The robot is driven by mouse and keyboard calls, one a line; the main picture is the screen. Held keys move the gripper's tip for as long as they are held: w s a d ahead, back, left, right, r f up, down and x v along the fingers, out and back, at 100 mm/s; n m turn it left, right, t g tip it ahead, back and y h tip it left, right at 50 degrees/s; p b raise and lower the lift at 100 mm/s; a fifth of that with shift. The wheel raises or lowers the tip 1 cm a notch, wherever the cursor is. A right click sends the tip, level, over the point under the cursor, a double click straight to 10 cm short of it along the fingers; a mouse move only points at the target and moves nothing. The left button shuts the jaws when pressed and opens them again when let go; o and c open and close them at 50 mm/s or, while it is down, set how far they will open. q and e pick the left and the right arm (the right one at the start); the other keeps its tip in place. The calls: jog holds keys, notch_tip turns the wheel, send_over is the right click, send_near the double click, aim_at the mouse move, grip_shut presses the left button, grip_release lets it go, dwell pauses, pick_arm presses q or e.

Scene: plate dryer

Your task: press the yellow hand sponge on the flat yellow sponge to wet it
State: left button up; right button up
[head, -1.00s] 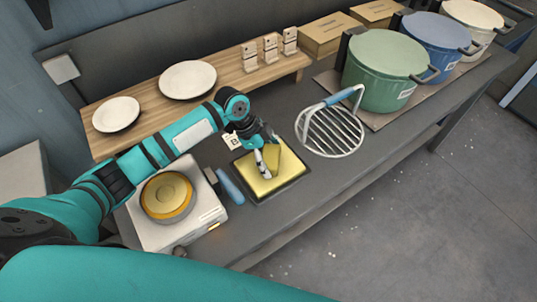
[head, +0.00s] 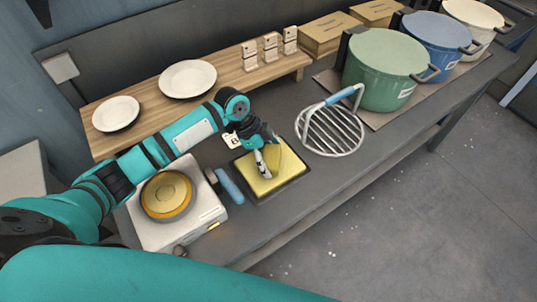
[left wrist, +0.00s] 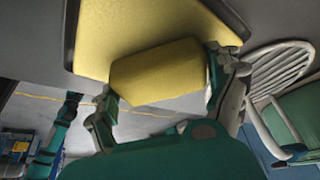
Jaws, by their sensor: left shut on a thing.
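The flat yellow sponge (head: 287,180) lies in a dark shallow tray (head: 262,202) at the middle of the counter. My left gripper (head: 268,157) is over it, pointing down and shut on the yellow hand sponge (left wrist: 157,72). In the left wrist view the hand sponge sits between the two fingers (left wrist: 164,75), with the flat sponge (left wrist: 130,25) directly behind it. The hand sponge appears to be at the flat sponge's surface, but I cannot tell how firmly they touch. In the head view the fingers hide much of the hand sponge. My right gripper is out of view.
A white device with a round yellow top (head: 167,196) stands left of the tray, with a blue-handled object (head: 230,186) between. A wire rack (head: 331,131) is right of it. Pots (head: 383,78) stand farther right. Plates (head: 187,79) rest on a wooden shelf behind.

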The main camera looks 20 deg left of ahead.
pick_arm(q)
jog(key=shift+f, duration=0.35)
jog(key=shift+s+f, duration=0.1)
jog(key=shift+f, duration=0.05)
dwell(1.7)
notch_tip(320, 180, up, 7)
jog(key=p, duration=0.7)
dwell(0.4)
